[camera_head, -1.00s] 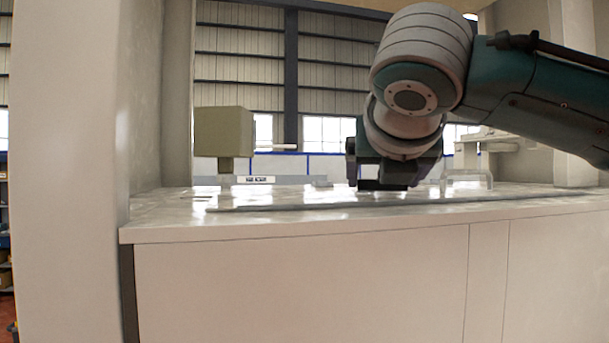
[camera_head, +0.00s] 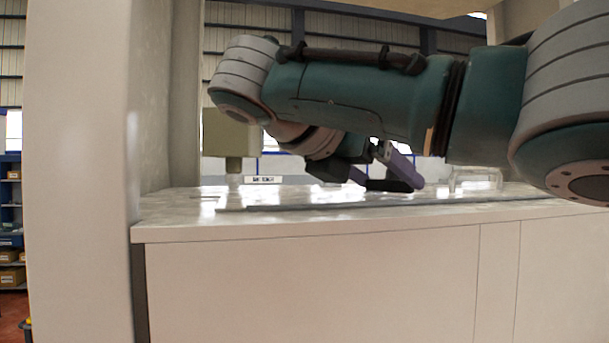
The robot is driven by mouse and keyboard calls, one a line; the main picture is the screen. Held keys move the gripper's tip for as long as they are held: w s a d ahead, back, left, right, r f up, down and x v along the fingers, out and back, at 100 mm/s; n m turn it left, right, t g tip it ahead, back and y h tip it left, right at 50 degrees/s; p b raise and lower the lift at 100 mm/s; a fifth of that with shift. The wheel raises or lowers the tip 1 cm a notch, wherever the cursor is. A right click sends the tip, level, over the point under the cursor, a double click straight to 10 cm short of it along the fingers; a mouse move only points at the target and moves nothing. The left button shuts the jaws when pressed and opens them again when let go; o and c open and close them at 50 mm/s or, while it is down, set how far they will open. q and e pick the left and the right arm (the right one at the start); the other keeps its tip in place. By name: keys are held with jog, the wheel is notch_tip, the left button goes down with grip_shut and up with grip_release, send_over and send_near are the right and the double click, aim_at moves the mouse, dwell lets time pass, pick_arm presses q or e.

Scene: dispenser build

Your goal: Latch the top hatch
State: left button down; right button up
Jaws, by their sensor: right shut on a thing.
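The white machine's top surface (camera_head: 170,212) runs across the view at about camera height, so I see it nearly edge-on. A long, thin grey edge (camera_head: 300,207) lies along it; I cannot tell whether it is the hatch's edge. My right gripper (camera_head: 388,182) is low over the top, right of the middle, with its fingers pointing down. It is shut on a dark, flat piece (camera_head: 388,186) at its fingertips. I cannot tell if that piece is the latch, or whether it touches the surface. My left gripper is not in view.
A clear bracket (camera_head: 476,180) stands on the top right of the gripper. An olive box on a post (camera_head: 226,134) and a small label plate (camera_head: 263,180) are at the back left. A pale pillar (camera_head: 85,170) bounds the left. The front left of the top is clear.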

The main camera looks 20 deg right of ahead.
dwell(0.5)
jog(key=o, duration=1.1)
jog(key=shift+d+t, duration=0.15)
jog(key=shift+t, duration=0.15)
